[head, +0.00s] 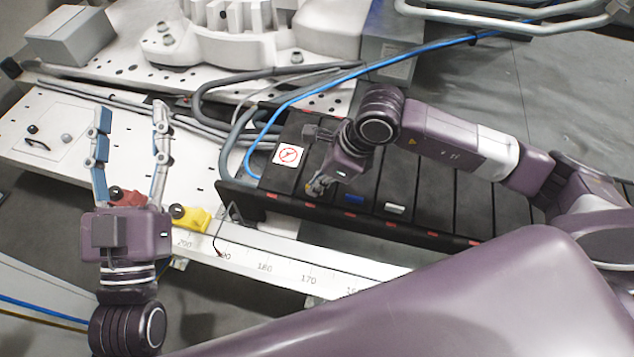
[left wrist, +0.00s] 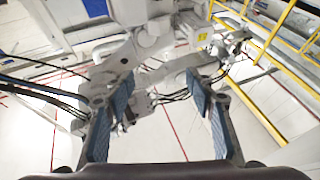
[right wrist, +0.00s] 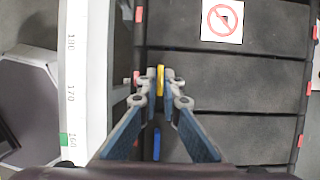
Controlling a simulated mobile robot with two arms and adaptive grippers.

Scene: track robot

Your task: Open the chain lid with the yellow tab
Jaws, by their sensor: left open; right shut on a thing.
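The chain lids are dark panels side by side on a black chain channel. The yellow tab (right wrist: 160,80) stands on one dark lid (right wrist: 190,74) in the right wrist view. My right gripper (right wrist: 160,92) is shut on the yellow tab, its fingertips on either side of it. In the head view the right gripper (head: 317,186) is low over the channel and largely covers the tab. The lid looks flat in line with its neighbours. My left gripper (head: 131,112) is open and empty, raised at the left of the head view, fingers pointing away from the channel.
A blue tab (head: 353,198) and a silver tab (head: 395,208) sit on neighbouring lids. A prohibition sign (head: 289,154) is on a lid farther left. A numbered white rail (head: 300,272) runs along the near side. A blue cable (head: 330,80) and grey hoses lie behind.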

